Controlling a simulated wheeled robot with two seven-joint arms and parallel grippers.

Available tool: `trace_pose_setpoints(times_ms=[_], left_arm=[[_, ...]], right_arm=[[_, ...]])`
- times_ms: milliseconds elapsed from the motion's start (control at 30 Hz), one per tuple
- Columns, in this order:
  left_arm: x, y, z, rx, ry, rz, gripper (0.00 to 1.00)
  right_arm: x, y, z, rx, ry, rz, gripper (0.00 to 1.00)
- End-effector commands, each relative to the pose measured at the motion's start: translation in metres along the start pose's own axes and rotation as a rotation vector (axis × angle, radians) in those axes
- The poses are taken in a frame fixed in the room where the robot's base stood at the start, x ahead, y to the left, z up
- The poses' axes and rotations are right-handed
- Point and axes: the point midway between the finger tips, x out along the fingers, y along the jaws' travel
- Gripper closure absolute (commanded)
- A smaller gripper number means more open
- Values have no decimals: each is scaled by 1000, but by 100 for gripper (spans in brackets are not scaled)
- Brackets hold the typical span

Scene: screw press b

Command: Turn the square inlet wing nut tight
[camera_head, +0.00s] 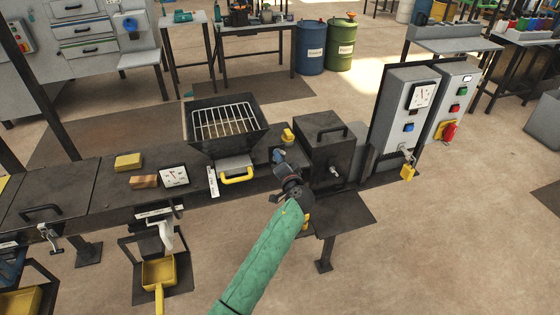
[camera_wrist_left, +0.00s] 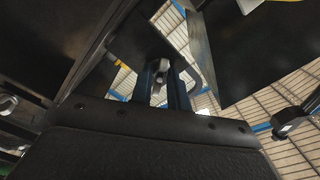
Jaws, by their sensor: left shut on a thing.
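My left arm, in a green sleeve, reaches up from the bottom of the head view. Its dark left gripper (camera_head: 287,182) is at the bench's front edge, left of the dark box with a top handle. In the left wrist view the two fingers (camera_wrist_left: 164,88) are shut around a small silver wing nut (camera_wrist_left: 158,87). The gripper hides this nut in the head view. I cannot read a label or see the inlet's shape. My right gripper is in neither view.
The dark handled box (camera_head: 328,158) stands right of the gripper, with a small silver fitting (camera_head: 334,171) on its front. A hopper with a wire grid (camera_head: 224,122) stands behind left. Grey control boxes (camera_head: 408,110) rise at right. Open floor (camera_head: 440,250) lies front right.

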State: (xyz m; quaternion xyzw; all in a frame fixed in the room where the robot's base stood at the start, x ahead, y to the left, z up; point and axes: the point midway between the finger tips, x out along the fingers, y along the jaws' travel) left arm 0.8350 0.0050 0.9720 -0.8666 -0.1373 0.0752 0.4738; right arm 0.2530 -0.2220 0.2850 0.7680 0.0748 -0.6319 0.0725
Motion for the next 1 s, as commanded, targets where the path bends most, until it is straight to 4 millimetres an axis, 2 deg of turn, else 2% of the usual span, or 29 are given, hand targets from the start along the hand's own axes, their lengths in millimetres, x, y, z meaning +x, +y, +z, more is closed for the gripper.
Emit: trace_pose_setpoints(times_ms=[200,467,767,1000], left_arm=[[-1,0,0,203,1,1,100],[-1,0,-1,452,1,1,100],[0,-2,-2,738,1,1,100],[-1,-2,-2,967,2,2,100]], right_arm=[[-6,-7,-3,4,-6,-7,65],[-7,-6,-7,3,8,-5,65],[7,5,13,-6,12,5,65],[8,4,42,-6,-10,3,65]])
